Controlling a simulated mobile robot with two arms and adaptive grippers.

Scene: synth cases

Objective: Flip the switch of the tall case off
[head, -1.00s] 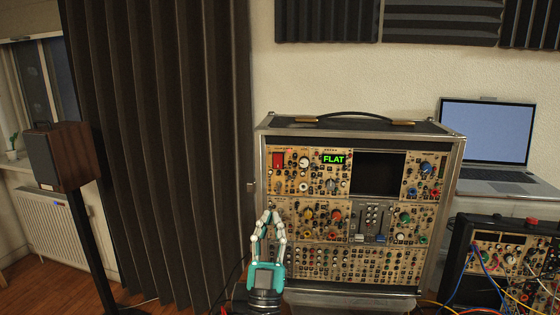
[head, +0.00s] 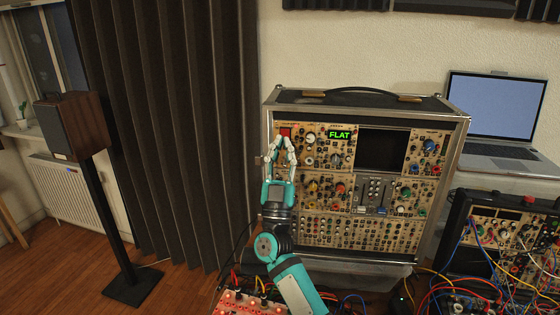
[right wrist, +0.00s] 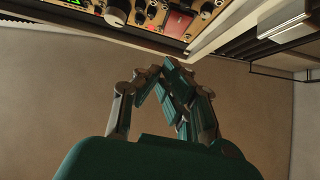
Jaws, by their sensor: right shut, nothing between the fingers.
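The tall case (head: 271,100) stands upright at the centre of the head view, its front filled with knobs and jacks. Its red switch (head: 286,131) is at the panel's upper left, partly hidden by my fingers. The switch also shows in the right wrist view (right wrist: 177,24), at the top, just beyond the fingertips. A green display (head: 340,135) on the case reads FLAT. My right gripper (head: 284,139) is shut and empty, its tips just below or in front of the switch; I cannot tell whether they touch. My left gripper is not in view.
A low case with patch cables (head: 510,240) stands at the right, and a laptop (head: 492,115) sits behind it. A red-lit box (head: 245,302) with cables lies at the bottom. A speaker (head: 72,125) on a stand is at the left, before a dark curtain (head: 165,130).

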